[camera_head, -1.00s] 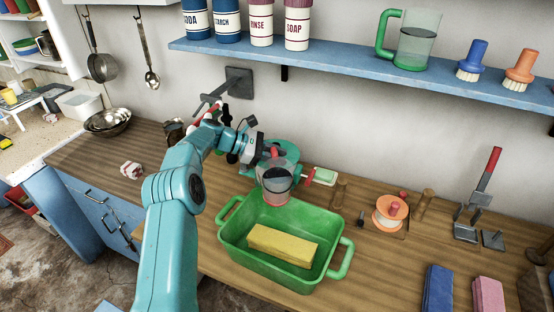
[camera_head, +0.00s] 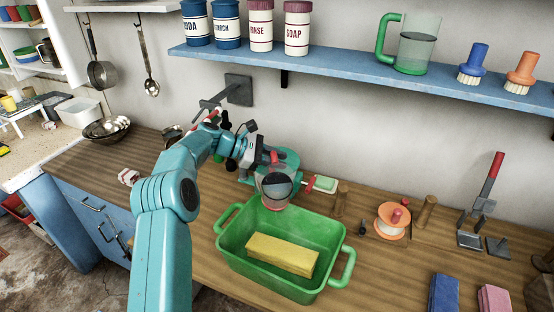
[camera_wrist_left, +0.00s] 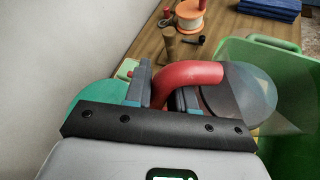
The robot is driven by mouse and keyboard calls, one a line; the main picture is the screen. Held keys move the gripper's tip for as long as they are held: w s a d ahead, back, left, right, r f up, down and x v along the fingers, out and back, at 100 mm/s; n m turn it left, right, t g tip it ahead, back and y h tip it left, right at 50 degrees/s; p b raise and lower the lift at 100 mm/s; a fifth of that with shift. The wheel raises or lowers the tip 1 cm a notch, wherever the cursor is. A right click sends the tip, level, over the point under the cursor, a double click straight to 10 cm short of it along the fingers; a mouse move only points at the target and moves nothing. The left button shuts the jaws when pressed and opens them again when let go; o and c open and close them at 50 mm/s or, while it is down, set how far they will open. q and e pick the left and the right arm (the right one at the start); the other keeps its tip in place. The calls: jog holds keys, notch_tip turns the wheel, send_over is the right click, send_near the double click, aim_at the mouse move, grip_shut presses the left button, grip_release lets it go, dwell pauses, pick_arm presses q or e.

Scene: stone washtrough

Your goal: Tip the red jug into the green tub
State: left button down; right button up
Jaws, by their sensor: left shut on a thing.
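The red jug (camera_head: 277,190) has a clear body with dark contents and a red handle. My left gripper (camera_head: 270,160) is shut on that handle. In the left wrist view the red handle (camera_wrist_left: 190,76) sits between the fingers of the gripper (camera_wrist_left: 168,92). The jug is held at the back left rim of the green tub (camera_head: 228,247), tilted with its round mouth toward the head camera. The tub stands on the wooden counter with a yellow block (camera_head: 282,254) inside. Whether anything is flowing out cannot be told. My right gripper is not in view.
A teal device (camera_head: 290,160) stands behind the jug. An orange-and-white spool (camera_head: 391,222) and wooden pegs (camera_head: 341,199) stand right of it. A blue shelf (camera_head: 340,66) runs above with canisters and a green-handled jug (camera_head: 411,45).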

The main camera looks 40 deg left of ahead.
pick_arm(q)
jog(key=b, duration=0.2)
jog(key=shift+s+d+r+m+b, duration=0.1)
jog(key=shift+d+r+m+b, duration=0.05)
jog(key=shift+m+b, duration=0.15)
jog(key=shift+s+d+r+m+t+y+b, duration=0.15)
jog(key=shift+r+m+t+y+b, duration=0.2)
jog(key=shift+r+b, duration=0.45)
jog(key=shift+f, duration=0.2)
jog(key=shift+b, duration=0.3)
